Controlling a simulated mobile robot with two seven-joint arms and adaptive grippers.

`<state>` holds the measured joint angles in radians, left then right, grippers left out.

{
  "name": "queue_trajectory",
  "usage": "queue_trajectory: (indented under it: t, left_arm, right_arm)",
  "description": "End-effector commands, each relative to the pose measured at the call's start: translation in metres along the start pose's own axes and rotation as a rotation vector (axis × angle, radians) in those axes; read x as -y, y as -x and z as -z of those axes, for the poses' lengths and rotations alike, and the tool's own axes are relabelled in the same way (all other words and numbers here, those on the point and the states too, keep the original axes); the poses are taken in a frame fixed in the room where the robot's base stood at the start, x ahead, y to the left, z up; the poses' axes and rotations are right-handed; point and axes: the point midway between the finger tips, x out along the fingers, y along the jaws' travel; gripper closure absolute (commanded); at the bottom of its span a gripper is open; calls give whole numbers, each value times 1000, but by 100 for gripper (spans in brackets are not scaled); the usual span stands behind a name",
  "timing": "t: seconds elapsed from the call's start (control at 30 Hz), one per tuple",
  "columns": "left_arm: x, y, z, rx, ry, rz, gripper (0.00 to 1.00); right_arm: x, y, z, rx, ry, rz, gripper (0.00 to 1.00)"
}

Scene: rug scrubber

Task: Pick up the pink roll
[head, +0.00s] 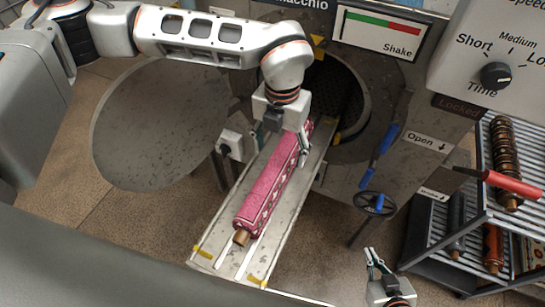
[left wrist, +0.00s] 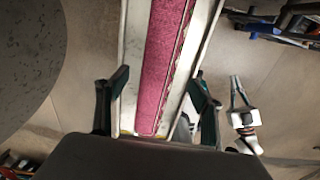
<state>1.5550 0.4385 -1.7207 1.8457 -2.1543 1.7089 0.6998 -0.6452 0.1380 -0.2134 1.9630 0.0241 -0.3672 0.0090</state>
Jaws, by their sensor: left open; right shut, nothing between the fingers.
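The pink roll (head: 268,188), a rolled rug with a patterned edge around a brown core, lies lengthwise on a metal tray (head: 230,262) leading up to a round machine opening. My left gripper (head: 292,150) is over the roll's upper part, near the opening. In the left wrist view its open fingers (left wrist: 160,90) stand on either side of the pink roll (left wrist: 165,60), with gaps visible. I cannot tell how far above the roll they are. My right gripper (head: 372,262) is shut and empty at the bottom right, apart from the tray; it also shows in the left wrist view (left wrist: 238,95).
The machine's round door (head: 160,125) hangs open at the left. A blue-handled lever (head: 380,155) and a handwheel (head: 375,204) stick out right of the tray. A rack (head: 480,205) with several rolls stands at the right. Floor is clear left of the tray.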

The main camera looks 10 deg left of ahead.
Motion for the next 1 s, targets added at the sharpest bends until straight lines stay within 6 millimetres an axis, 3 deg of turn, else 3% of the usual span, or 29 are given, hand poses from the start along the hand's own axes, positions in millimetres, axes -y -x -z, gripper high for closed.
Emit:
queue_trajectory:
  t: [0.3, 0.63, 0.93, 0.97, 1.0]
  left_arm:
    - [0, -29, 1, -3, -1, 0, 33]
    - [-2, -72, 4, -2, 0, 0, 33]
    - [-2, -78, 3, 0, 0, 0, 33]
    - [-2, -78, 3, 0, 0, 0, 36]
    - [-2, -78, 3, -1, 0, 0, 46]
  right_arm:
    - [0, 4, -4, 12, 2, 2, 100]
    - [-2, 8, 8, 4, 3, 0, 100]
    - [-3, 8, 11, -1, 3, -1, 100]
    - [-3, 8, 11, -1, 3, -1, 100]
    - [-3, 8, 11, -1, 3, -1, 100]
